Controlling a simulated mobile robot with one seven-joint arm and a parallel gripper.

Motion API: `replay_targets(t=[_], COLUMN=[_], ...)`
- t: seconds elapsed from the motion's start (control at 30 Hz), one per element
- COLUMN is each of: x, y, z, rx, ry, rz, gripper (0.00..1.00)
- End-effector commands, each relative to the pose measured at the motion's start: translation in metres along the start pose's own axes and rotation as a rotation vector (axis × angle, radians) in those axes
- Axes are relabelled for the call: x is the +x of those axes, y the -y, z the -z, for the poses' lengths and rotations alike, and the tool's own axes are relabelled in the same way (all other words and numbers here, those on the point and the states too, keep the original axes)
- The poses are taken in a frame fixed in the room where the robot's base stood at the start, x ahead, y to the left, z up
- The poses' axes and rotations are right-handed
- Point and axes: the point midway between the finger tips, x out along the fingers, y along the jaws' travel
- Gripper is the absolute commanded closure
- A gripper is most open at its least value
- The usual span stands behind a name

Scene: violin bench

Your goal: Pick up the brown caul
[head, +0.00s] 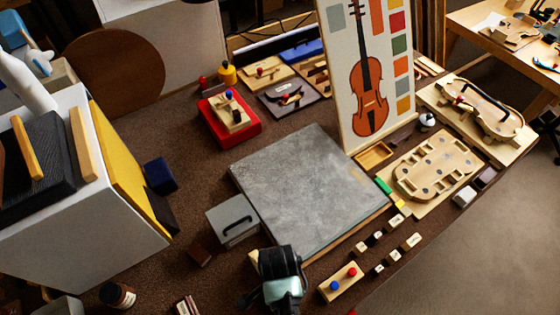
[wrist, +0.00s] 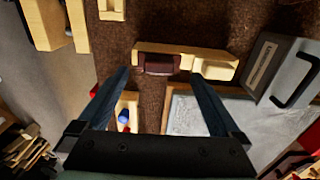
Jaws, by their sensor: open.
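The brown caul (wrist: 160,64) appears in the wrist view as a small dark red-brown block against a pale wooden piece (wrist: 213,63). Whether it rests on that piece or only touches it I cannot tell. My gripper (wrist: 160,75) is open and empty. Its two dark fingers are spread to the left and right of the caul, with the caul showing between and just beyond the tips. In the head view my wrist hides this spot, and the fingertips are not visible there.
A grey box with a black handle (head: 233,219) stands close by; it also shows in the wrist view (wrist: 290,80). The grey slab (head: 305,185) lies behind. A block with red and blue pegs (head: 340,283) is on the right.

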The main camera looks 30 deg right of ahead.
Motion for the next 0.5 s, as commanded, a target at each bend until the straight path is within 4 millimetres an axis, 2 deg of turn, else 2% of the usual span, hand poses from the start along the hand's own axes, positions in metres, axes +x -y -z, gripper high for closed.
replay_targets(t=[0.3, 0.5], x=[0.039, 0.046], y=[-0.002, -0.002], z=[0.003, 0.003], rx=[-0.001, 0.000], ry=[0.001, 0.000], rz=[-0.001, 0.001], gripper=[0.00, 0.00])
